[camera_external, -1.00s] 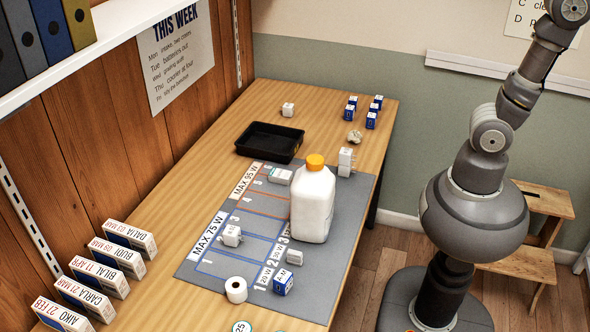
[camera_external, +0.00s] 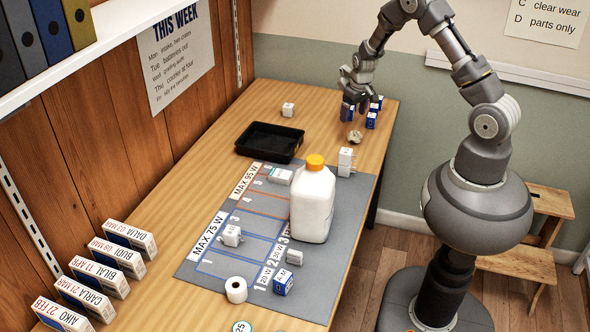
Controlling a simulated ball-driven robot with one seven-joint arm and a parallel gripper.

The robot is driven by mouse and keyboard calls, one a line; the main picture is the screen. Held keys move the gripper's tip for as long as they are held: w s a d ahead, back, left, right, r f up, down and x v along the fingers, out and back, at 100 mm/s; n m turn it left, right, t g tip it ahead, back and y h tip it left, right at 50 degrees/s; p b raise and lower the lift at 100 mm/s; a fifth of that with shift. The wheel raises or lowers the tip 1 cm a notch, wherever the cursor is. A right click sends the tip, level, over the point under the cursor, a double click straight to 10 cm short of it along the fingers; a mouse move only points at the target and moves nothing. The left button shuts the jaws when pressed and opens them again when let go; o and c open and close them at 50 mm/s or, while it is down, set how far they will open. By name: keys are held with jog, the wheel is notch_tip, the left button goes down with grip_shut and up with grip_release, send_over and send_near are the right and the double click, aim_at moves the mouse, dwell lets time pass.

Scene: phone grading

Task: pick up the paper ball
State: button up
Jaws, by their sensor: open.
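The paper ball (camera_external: 355,137) is a small crumpled beige lump on the wooden table, just in front of the small blue-and-white boxes near the far right. My gripper (camera_external: 352,108) is open and empty. It hangs from above at the far right of the table, a little behind and above the paper ball, and overlaps some of the blue boxes in the picture. No contact with the ball shows.
Blue-and-white boxes (camera_external: 371,121) stand close beside the ball. A white charger (camera_external: 345,162) stands nearer. A white bottle with an orange cap (camera_external: 312,205) stands on the grey mat (camera_external: 345,225). A black tray (camera_external: 270,141) lies to the left. Bare wood lies between tray and ball.

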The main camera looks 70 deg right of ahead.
aim_at(355, 131)
jog(key=f, duration=0.2)
jog(key=s+f+b, duration=0.1)
jog(key=f, duration=0.1)
jog(key=shift+d, duration=0.1)
jog(key=f, duration=0.1)
jog(key=f+b, duration=0.1)
jog(key=f, duration=0.1)
jog(key=f+b, duration=0.1)
jog(key=f, duration=0.1)
jog(key=shift+d+f, duration=0.15)
jog(key=shift+d, duration=0.1)
jog(key=c, duration=1.1)
jog(key=shift+c, duration=0.2)
